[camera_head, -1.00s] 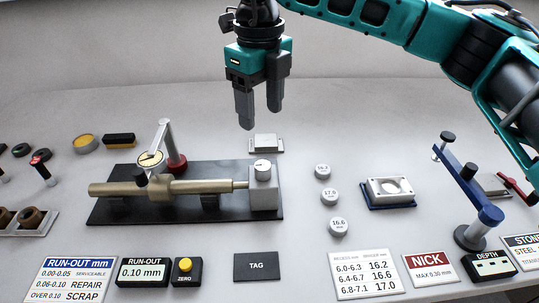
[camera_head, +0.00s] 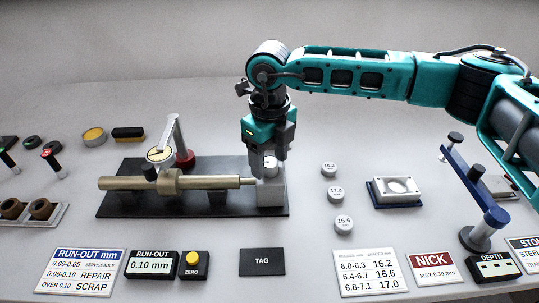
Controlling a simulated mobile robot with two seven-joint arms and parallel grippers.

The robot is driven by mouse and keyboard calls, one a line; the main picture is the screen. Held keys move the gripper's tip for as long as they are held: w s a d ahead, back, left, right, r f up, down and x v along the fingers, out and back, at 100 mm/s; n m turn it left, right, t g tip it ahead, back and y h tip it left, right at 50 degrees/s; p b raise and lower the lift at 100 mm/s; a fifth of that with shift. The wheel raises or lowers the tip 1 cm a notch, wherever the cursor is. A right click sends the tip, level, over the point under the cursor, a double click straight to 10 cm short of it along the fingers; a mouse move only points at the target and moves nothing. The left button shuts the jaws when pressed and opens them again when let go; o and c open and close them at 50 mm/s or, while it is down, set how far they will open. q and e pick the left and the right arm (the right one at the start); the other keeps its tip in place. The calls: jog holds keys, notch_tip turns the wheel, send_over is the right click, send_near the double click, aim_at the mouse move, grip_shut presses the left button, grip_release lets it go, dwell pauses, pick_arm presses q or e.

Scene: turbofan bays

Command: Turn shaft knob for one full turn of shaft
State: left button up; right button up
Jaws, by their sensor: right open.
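The brass-coloured shaft (camera_head: 135,184) lies level on the black run-out fixture plate (camera_head: 240,208). Its right end enters a grey block (camera_head: 271,193). The pale shaft knob (camera_head: 270,164) is on top of this block and is mostly hidden by my right gripper (camera_head: 269,168). My right gripper points down, open, with its fingers at the knob on either side; I cannot tell whether they touch it. The dial gauge (camera_head: 159,154) stands over the shaft on a post with a red base. The run-out display (camera_head: 151,264) reads 0.10 mm. My left gripper is not in view.
A yellow ZERO button (camera_head: 193,258) and a black TAG plate (camera_head: 262,261) lie in front. Several round spacers, one marked 16.6 (camera_head: 344,223), lie right of the fixture. A blue stand (camera_head: 470,185) rises at the right. The bench between TAG plate and fixture is clear.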

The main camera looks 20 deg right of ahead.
jog(key=c, duration=1)
jog(key=shift+c, duration=0.2)
jog(key=shift+m, duration=0.3)
jog(key=m+b, duration=0.2)
jog(key=m, duration=0.1)
jog(key=shift+f, duration=0.1)
jog(key=m+b, duration=0.1)
jog(key=m, duration=0.4)
jog(key=m+b, duration=0.1)
jog(key=m, duration=0.4)
jog(key=shift+d, duration=0.1)
jog(key=shift+m, duration=2.1)
